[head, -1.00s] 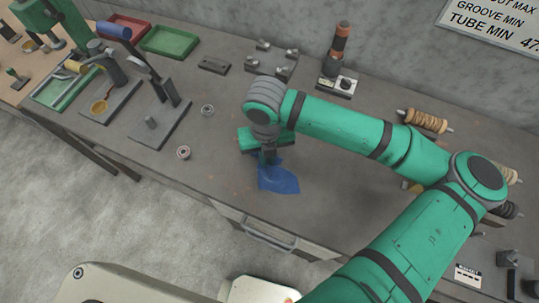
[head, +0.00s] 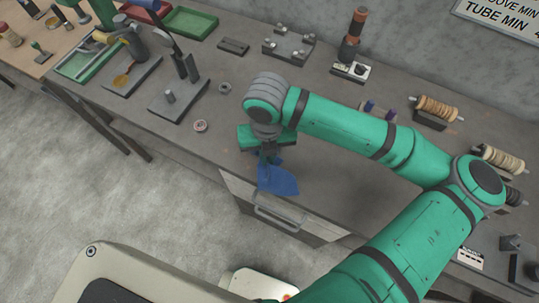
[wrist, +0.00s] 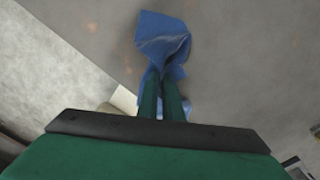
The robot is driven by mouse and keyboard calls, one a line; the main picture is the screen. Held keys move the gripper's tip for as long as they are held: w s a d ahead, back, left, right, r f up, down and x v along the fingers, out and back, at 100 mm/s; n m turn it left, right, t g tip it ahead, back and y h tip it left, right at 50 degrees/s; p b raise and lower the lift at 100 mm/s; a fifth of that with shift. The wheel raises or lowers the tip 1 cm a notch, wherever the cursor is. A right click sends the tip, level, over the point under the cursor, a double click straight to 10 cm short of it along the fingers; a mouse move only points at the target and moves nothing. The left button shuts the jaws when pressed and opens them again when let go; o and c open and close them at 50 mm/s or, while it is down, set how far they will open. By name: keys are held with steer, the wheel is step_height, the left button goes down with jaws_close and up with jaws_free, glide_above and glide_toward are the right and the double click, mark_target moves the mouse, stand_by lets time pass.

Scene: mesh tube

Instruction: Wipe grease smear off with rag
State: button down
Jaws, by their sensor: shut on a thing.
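My gripper (head: 267,157) is shut on a blue rag (head: 278,181), near the front edge of the grey workbench (head: 330,170). In the wrist view the two green fingers (wrist: 163,98) pinch the rag (wrist: 163,40), which spreads out beyond the fingertips. In the head view the rag hangs at or over the bench's front edge, above the drawer. I cannot tell whether it touches the bench top. No grease smear can be made out clearly; only faint orange-brown specks show on the bench in the wrist view.
A drawer handle (head: 279,220) juts from the bench front. A small ring-shaped part (head: 200,126) and a nut (head: 225,88) lie left of my gripper. A black press-like fixture (head: 180,98) stands further left. Wire spools (head: 437,108) stand at the right.

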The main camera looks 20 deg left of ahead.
step_height(320, 180, up, 10)
steer(key=shift+w, duration=0.2)
stand_by(0.3)
